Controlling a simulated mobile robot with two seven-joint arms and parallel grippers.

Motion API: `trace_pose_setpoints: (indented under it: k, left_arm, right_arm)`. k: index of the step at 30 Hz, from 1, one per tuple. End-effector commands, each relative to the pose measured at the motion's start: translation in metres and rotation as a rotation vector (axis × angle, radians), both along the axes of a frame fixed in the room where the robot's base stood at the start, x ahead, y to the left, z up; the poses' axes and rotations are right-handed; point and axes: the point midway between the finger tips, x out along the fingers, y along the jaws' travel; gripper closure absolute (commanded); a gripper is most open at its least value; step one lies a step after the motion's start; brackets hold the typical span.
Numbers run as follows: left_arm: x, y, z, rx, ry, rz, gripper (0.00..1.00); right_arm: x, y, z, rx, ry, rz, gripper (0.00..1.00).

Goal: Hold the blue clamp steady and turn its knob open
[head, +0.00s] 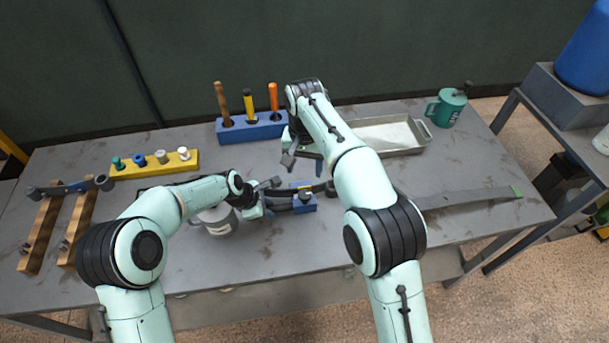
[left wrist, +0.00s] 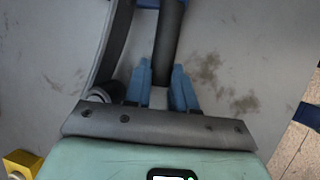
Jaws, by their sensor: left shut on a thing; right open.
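The blue clamp (head: 304,205) sits around dark curved bars near the middle of the table, with a dark knob (head: 306,197) on it. Blue at the top edge of the left wrist view (left wrist: 146,4) may be part of it. My left gripper (head: 272,194) is just left of the clamp. In the left wrist view its blue fingers (left wrist: 163,84) are shut on a dark bar (left wrist: 166,45), and another curved dark bar (left wrist: 114,45) runs beside it. My right gripper (head: 303,163) is open and empty, above and behind the clamp. My right arm hides the bars' right end.
A blue block (head: 235,135) with upright handled tools stands behind. A metal tray (head: 402,146) and green mug (head: 446,108) are at the back right. A yellow strip with knobs (head: 130,171) and wooden rails (head: 41,235) are left. A grey mug (head: 219,224) stands near my left forearm.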

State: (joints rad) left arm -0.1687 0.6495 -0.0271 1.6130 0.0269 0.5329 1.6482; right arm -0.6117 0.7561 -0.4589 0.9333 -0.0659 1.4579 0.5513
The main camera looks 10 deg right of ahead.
Motion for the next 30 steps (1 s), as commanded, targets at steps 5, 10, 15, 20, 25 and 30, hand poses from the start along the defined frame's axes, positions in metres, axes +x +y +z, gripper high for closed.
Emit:
trace_pose_setpoints:
  k: [5, 10, 15, 20, 25, 30]
  left_arm:
    - [0.0006, -0.0006, 0.0010, -0.001, -0.002, 0.000, 1.00]
    - [0.0006, -0.0006, 0.0010, -0.001, -0.002, 0.000, 1.00]
    - [0.0005, -0.0005, 0.0010, -0.001, -0.002, 0.000, 0.69]
    - [0.0004, -0.0003, 0.0008, -0.001, -0.001, -0.001, 0.45]
    - [0.0002, -0.0001, 0.0005, 0.000, -0.001, 0.000, 0.45]
    - [-0.0018, 0.0037, 0.0101, 0.000, -0.002, 0.000, 0.45]
  right_arm:
    - [-0.0003, -0.0001, 0.0081, 0.000, 0.001, 0.000, 0.35]
    - [-0.0003, -0.0001, 0.0082, 0.000, 0.001, 0.000, 0.35]
    - [-0.0003, -0.0001, 0.0080, 0.000, 0.001, 0.000, 0.35]
    - [-0.0002, -0.0002, 0.0079, 0.000, 0.001, -0.001, 0.35]
    - [-0.0002, -0.0002, 0.0078, 0.000, 0.001, -0.001, 0.35]
    - [-0.0002, -0.0002, 0.0078, 0.000, 0.001, 0.000, 0.35]
